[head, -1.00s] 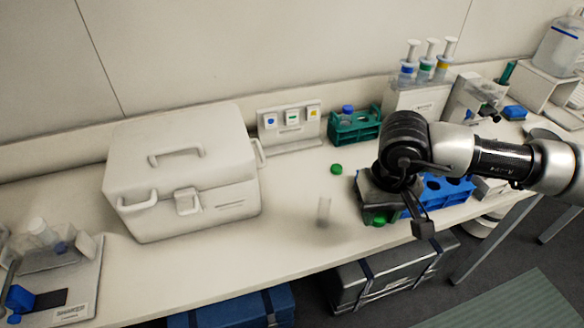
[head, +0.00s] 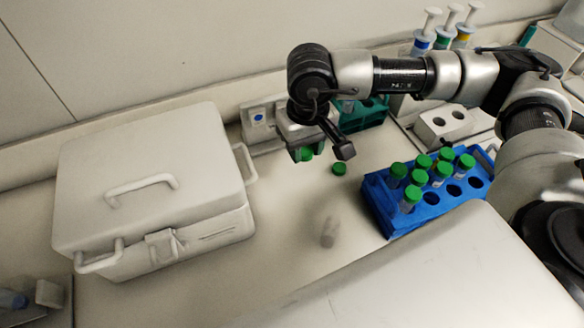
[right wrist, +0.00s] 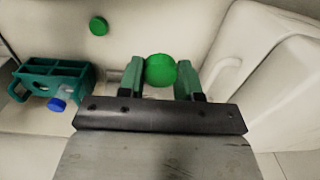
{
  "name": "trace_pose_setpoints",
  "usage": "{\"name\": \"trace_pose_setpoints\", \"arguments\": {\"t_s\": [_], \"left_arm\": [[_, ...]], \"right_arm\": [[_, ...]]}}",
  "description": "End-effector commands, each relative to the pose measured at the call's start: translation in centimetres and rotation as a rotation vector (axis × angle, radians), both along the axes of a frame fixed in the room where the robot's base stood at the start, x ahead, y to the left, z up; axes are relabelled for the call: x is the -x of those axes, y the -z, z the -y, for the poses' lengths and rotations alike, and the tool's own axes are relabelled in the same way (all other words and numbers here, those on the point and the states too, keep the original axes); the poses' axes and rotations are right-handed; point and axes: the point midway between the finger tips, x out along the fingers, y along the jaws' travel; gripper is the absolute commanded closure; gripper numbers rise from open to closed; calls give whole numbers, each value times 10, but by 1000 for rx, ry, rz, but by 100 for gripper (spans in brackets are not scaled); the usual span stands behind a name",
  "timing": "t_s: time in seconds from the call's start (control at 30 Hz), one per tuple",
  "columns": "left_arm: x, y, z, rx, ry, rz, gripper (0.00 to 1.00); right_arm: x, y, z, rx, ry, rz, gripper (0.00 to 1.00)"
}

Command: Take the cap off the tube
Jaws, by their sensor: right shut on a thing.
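My right gripper (head: 318,150) is shut on a green cap (head: 303,154). It holds the cap above the bench, right of the white box. In the right wrist view the held cap (right wrist: 160,70) sits between the two green fingers; whether a tube hangs below it is hidden. A loose green cap (head: 339,169) lies on the bench, and it also shows in the right wrist view (right wrist: 99,25). A clear tube (head: 329,232) with no cap visible is on the bench, blurred. Several green-capped tubes (head: 441,172) stand in the blue rack (head: 403,219). My left gripper is not in view.
The large white box (head: 150,185) takes up the left of the bench. A green rack (head: 362,119) stands behind my gripper. A white block with holes (head: 443,124) and colored syringe-like pieces (head: 446,38) are at the back right. Bench between box and blue rack is mostly clear.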

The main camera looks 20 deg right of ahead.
Motion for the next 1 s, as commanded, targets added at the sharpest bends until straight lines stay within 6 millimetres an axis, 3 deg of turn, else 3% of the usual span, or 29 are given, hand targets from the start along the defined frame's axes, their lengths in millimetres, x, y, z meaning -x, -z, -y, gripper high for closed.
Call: {"name": "trace_pose_setpoints", "arguments": {"t_s": [0.7,0.87,1.0], "left_arm": [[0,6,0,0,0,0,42],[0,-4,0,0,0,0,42],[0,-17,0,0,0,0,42]], "right_arm": [[10,49,52,12,51,-2,94],[-3,58,39,13,51,-3,94],[-24,77,15,13,50,-4,94]]}}
